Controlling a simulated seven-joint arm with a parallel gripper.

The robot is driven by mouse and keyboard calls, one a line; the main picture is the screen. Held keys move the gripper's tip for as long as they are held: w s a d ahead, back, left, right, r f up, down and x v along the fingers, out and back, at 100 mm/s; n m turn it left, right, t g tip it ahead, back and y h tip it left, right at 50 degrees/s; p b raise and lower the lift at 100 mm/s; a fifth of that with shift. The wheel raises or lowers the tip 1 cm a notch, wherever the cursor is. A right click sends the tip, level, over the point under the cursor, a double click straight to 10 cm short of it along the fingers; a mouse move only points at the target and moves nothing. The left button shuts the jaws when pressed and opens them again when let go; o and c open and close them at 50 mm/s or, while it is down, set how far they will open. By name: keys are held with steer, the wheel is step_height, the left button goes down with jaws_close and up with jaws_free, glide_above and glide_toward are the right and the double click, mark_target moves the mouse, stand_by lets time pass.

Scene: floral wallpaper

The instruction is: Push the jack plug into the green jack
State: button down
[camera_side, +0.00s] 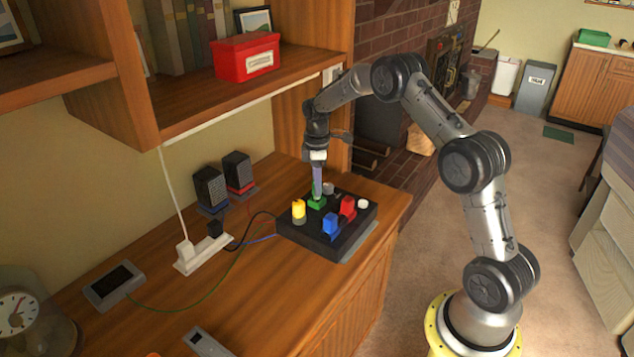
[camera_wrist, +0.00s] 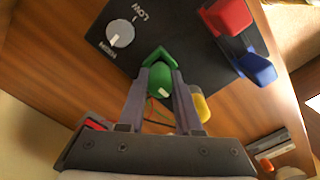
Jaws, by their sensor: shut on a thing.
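A black box (camera_side: 345,240) stands on the wooden desk, and a green jack (camera_side: 316,203) is on its top. My gripper (camera_side: 317,190) points down at the green jack from above. In the wrist view, the two fingers of my gripper (camera_wrist: 160,92) are closed against the sides of a rounded green plug (camera_wrist: 160,79) with a pale mark. The green jack (camera_wrist: 159,56) shows directly beyond the plug, and the two overlap. I cannot tell how deep the plug sits in the jack. The fingers hide its sides.
Yellow (camera_side: 298,210), blue (camera_side: 330,223) and red (camera_side: 348,206) pieces stand close to the gripper on the box. A grey dial (camera_wrist: 120,33) sits beside the green jack. Speakers (camera_side: 210,188), a power strip (camera_side: 203,256) and loose cables lie left. A shelf (camera_side: 255,85) hangs above.

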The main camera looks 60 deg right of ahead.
steer(key=shift+f, duration=0.8)
steer(key=c, duration=0.5)
jaws_free()
step_height(320, 180, up, 14)
steer(key=shift+f, duration=0.1)
